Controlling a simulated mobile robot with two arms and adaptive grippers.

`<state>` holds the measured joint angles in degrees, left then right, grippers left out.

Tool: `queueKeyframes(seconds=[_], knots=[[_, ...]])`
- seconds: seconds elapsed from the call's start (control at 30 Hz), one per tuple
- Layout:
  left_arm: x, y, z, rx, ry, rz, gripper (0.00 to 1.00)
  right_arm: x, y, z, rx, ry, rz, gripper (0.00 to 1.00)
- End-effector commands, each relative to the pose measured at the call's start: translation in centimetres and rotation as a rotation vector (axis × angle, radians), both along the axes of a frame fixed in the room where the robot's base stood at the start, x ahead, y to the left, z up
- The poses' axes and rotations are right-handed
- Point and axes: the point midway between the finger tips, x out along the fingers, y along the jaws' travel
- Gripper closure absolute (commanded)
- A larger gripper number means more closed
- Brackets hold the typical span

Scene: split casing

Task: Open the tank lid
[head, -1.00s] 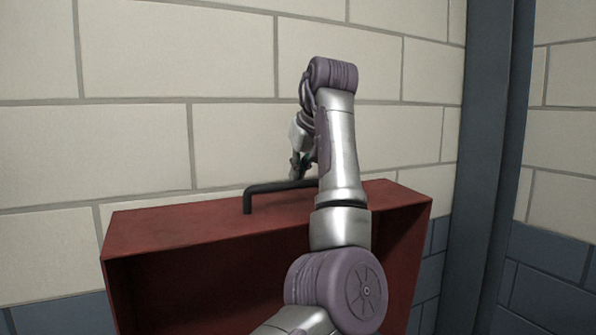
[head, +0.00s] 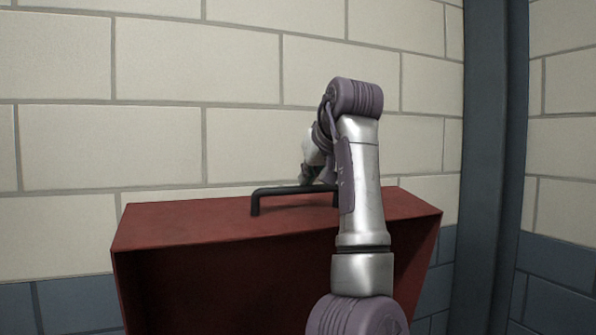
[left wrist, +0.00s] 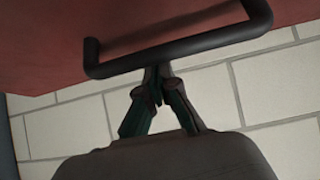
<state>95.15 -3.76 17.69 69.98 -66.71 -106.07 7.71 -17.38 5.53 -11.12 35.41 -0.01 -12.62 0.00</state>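The red tank (head: 180,226) stands against the wall, with a black bar handle (head: 278,190) on its top red panel. A dark recess shows below the panel's front edge; I cannot make out a seam between lid and body. My left gripper (head: 305,184) is at the handle's rear side, partly hidden by my own arm in the head view. In the left wrist view its two fingers (left wrist: 157,72) converge, tips together, at the middle of the handle (left wrist: 200,43). The bar crosses in front of the tips, and I see no bar between them. My right gripper is out of view.
A pale block wall (head: 160,145) rises close behind the tank, with blue-grey blocks (head: 70,305) low down. A dark blue-grey post (head: 485,170) stands to the right. The air above the tank to the left is free.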

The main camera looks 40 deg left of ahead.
Motion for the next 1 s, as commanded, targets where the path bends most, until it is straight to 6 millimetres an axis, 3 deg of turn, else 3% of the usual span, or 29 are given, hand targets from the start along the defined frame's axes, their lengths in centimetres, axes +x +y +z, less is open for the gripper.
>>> queueKeyframes(seconds=[0.1, 0.23, 0.37, 0.6, 0.63, 0.7, 1.0], knots=[[0.0, 0.0, -0.1, -0.004, 0.005, 0.0, 1.0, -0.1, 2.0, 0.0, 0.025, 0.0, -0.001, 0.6], [0.1, 0.1, -0.2, -0.005, 0.007, 0.0, 1.0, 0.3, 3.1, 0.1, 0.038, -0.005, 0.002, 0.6], [0.3, 0.8, 0.4, -0.005, 0.006, 0.001, 1.0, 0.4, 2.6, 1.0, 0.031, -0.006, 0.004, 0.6], [1.1, 4.2, 2.4, -0.004, 0.0, 0.003, 1.0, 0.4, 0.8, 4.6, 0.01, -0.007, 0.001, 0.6], [1.1, 4.3, 2.4, -0.002, -0.002, 0.001, 1.0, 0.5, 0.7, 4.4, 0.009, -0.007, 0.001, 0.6], [0.6, 3.1, 2.8, -0.001, -0.006, -0.002, 1.0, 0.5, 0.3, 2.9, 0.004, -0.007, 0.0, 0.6], [-1.3, -0.4, 7.1, -0.001, -0.005, -0.001, 1.0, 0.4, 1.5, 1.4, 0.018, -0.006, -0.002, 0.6]])
